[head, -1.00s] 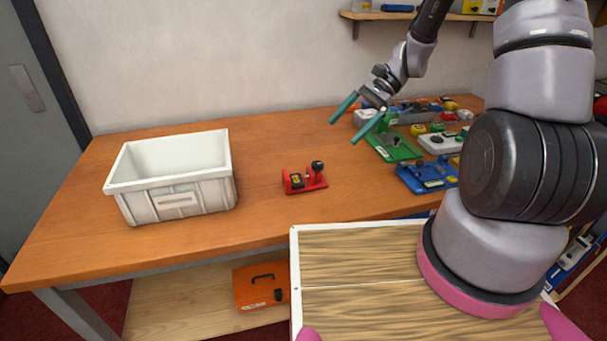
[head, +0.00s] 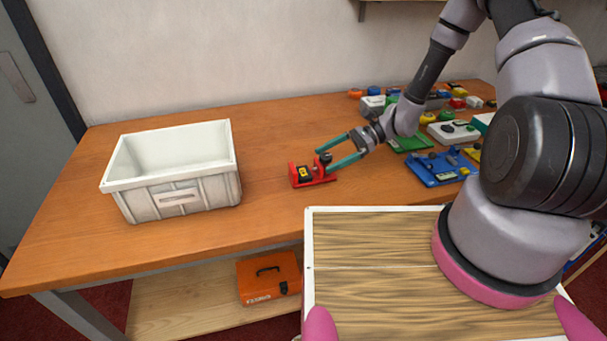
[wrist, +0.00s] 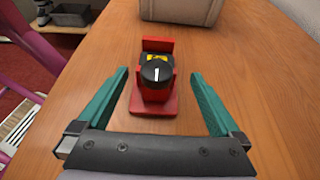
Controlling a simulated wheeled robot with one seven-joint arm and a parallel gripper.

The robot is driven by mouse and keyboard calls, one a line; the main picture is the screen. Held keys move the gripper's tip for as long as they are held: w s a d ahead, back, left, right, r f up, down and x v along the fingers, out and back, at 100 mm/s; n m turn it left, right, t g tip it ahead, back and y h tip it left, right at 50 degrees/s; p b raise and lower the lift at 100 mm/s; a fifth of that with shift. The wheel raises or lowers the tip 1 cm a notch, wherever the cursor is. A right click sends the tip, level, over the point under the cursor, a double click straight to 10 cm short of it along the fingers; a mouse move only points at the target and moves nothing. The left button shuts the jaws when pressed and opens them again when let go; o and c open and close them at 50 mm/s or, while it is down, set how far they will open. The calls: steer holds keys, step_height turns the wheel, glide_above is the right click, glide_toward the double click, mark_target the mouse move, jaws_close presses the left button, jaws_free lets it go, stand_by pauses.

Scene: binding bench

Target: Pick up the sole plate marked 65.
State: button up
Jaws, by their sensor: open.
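A red plate (head: 322,181) lies alone on the wooden bench, with an upright red end, a yellow-and-black part and a black knob (head: 325,158). In the wrist view the red plate (wrist: 154,106) is centred, and its knob (wrist: 156,72) has a white line on top. I can read no number on it. My gripper (head: 323,161) is open and empty, its teal fingers reaching in from the right at the knob end. In the wrist view my gripper (wrist: 158,73) has one finger on each side of the plate, with gaps on both sides.
A white-grey crate (head: 172,203) stands left of the red plate. Green (head: 408,143), blue (head: 432,174) and white (head: 453,132) plates with small parts lie to the right; their markings are unreadable. An orange toolbox (head: 268,277) sits on the lower shelf. Bench around the red plate is clear.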

mark_target(314, 174)
steer(key=x, duration=0.5)
steer(key=shift+s+f, duration=0.2)
steer(key=shift+f, duration=0.25)
steer(key=shift+c, duration=0.3)
steer(key=c, duration=1.3)
steer(key=shift+o, duration=0.2)
steer(key=shift+r, duration=0.1)
